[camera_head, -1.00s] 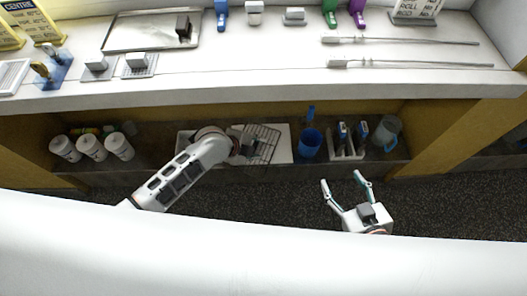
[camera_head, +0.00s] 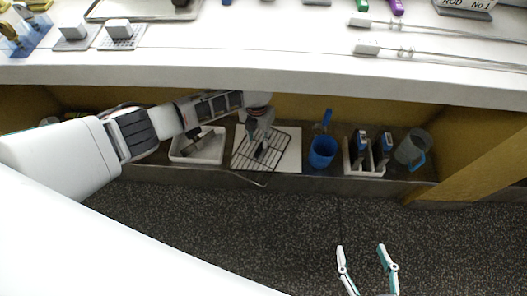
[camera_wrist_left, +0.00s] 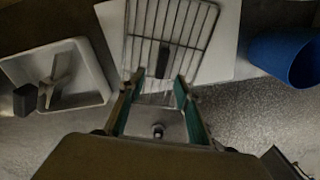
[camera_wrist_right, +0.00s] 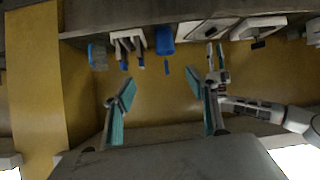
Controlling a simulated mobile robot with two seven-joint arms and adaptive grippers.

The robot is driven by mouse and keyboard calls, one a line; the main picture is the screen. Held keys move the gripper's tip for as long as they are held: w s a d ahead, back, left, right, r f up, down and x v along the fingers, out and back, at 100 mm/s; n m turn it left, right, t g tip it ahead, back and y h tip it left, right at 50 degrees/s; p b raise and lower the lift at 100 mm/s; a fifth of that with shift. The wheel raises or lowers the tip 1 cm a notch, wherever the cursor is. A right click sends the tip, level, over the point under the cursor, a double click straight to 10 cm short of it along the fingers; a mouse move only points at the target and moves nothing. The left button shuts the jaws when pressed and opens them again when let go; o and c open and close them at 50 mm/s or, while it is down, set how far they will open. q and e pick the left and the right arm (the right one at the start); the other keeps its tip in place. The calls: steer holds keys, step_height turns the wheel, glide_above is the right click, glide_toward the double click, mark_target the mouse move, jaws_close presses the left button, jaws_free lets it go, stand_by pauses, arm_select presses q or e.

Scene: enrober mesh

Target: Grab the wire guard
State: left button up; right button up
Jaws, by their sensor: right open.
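The wire guard (camera_head: 245,150) is a dark wire grid with a small dark upright handle. It is over a white board on the lower shelf, its near edge reaching past the shelf front. My left gripper (camera_head: 262,138) is over the guard. The left wrist view shows the guard (camera_wrist_left: 190,25), with its handle (camera_wrist_left: 164,60) just beyond and between my left fingertips (camera_wrist_left: 160,78). These fingertips stand apart; whether they touch the guard is unclear. My right gripper (camera_head: 364,248) is open and empty, low in front of the shelf; its fingers (camera_wrist_right: 160,90) are spread in its wrist view.
A white tray (camera_head: 183,157) with a scraper-like tool is left of the guard. A blue cup (camera_head: 322,152), a white rack (camera_head: 350,168) and a clear jug (camera_head: 408,150) are to its right. The countertop (camera_head: 250,62) overhangs the shelf. Open floor lies in front.

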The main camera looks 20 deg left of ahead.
mark_target(259, 149)
arm_select(q)
step_height(259, 149, down, 3)
steer(key=shift+b, duration=0.45)
steer(key=f+b, duration=0.1)
steer(key=f, duration=0.2)
steer(key=shift+s+d+f+b, duration=0.1)
steer(key=shift+d+f+b, duration=0.1)
steer(key=shift+f+b, duration=0.2)
steer(key=shift+f, duration=0.4)
steer(key=shift+w+r, duration=0.25)
steer(key=shift+w, duration=0.05)
jaws_close()
arm_select(e)
steer(key=shift+w+a+r+m+t+y, duration=0.2)
steer(key=shift+w+a+r+m, duration=0.15)
steer(key=shift+a, duration=0.25)
steer(key=shift+w+a+r+m+t+y, duration=0.15)
steer(key=shift+w+a+r+y, duration=0.1)
steer(key=shift+a+r, duration=0.3)
